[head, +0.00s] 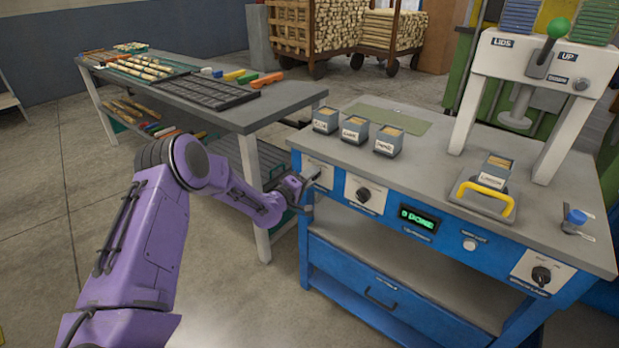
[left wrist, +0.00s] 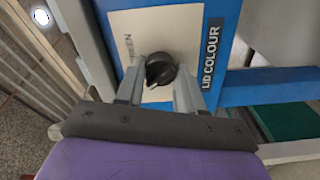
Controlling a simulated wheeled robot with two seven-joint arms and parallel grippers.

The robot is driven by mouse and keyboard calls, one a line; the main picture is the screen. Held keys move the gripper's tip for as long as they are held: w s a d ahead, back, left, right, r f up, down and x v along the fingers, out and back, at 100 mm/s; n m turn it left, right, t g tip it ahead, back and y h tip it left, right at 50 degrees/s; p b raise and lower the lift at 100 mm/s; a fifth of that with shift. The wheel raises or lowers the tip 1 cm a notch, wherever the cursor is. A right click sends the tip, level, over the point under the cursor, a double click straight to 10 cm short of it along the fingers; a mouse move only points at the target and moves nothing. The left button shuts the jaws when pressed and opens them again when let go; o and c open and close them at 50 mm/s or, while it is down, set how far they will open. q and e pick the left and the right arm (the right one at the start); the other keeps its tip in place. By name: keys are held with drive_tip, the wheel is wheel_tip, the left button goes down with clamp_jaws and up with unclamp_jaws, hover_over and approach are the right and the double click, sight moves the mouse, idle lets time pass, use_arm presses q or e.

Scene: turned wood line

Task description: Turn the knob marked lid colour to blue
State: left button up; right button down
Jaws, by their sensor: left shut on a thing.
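The lid colour knob (left wrist: 160,72) is black and round, on a pale plate on the blue panel; its label reads LID COLOUR in the left wrist view. My left gripper (left wrist: 158,85) has one finger on each side of the knob and is shut on it. In the head view my left gripper (head: 308,180) is at the left end of the bench's blue front, and it hides this knob. The plate's colour marks are mostly covered or too small to read. My right gripper is not in view.
To the right on the panel are another black knob (head: 364,195), a green-lit display (head: 418,219) and a further knob (head: 541,275). Small labelled boxes (head: 355,130) and a yellow-handled plate (head: 485,200) stand on the bench. A grey table (head: 225,112) stands close on the left.

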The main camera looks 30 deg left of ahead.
use_arm(q)
drive_tip(key=o, duration=1)
drive_tip(key=shift+o, duration=0.2)
drive_tip(key=s, duration=1)
drive_tip(key=shift+s+a, duration=0.3)
drive_tip(key=shift+a, duration=0.1)
